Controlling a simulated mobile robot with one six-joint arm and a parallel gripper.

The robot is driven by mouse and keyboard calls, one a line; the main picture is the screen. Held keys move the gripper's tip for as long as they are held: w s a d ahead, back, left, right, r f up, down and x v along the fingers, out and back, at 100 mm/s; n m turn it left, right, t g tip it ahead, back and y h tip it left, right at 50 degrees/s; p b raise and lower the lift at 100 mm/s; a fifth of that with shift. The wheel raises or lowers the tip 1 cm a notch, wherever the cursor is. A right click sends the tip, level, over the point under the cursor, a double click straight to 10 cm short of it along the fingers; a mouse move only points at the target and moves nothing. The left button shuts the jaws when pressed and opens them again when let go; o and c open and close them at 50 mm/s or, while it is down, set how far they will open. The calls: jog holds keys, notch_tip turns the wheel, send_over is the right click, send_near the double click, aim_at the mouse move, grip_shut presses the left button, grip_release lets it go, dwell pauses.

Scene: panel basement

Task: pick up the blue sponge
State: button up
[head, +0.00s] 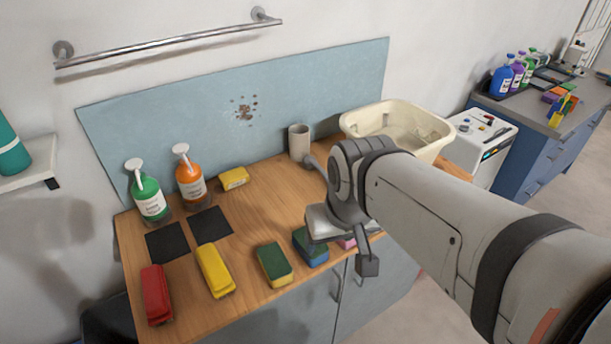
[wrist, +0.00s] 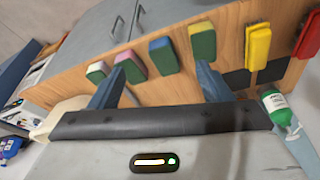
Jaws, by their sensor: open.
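The blue sponge (head: 311,257) with a green top lies near the front edge of the wooden counter in the head view, partly covered by my gripper (head: 343,240). In the wrist view the blue sponge (wrist: 161,48) shows between the two spread fingers of my gripper (wrist: 161,70), which is open and empty. A gap between the fingers and the sponge seems to remain; its height is hard to tell.
A yellow-green sponge (head: 275,264) and a pink sponge (wrist: 129,60) flank the blue one. A yellow brush (head: 215,270) and red brush (head: 156,294) lie left. Green (head: 148,197) and orange (head: 191,180) bottles, a mug (head: 299,142) and a cream tub (head: 360,124) stand behind.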

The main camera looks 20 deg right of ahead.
jog(key=shift+o, duration=0.5)
jog(key=w+f+n, duration=0.1)
jog(key=w+f, duration=0.3)
jog(key=w+f+n+g, duration=0.1)
jog(key=w+f, duration=0.2)
jog(key=w, duration=0.1)
jog(key=w+f+n+b, duration=0.1)
jog(key=w+f, duration=0.3)
jog(key=w, duration=0.1)
jog(key=shift+d+f+g, duration=0.1)
jog(key=shift+f+g, duration=0.25)
jog(key=shift+g, duration=0.05)
jog(key=shift+w+f+n, duration=0.25)
jog(key=shift+f+n, duration=0.05)
jog(key=shift+f, duration=0.25)
jog(key=shift+w+a+f+p, duration=0.1)
jog(key=shift+w+f+p, duration=0.1)
jog(key=shift+f, duration=1)
jog(key=shift+w+a+f+p, duration=0.1)
jog(key=shift+a+f+p, duration=0.05)
jog(key=shift+f, duration=1)
jog(key=shift+w+a+f+p, duration=0.1)
jog(key=shift+w+f+p, duration=0.1)
jog(key=shift+f, duration=1)
jog(key=c, duration=1.1)
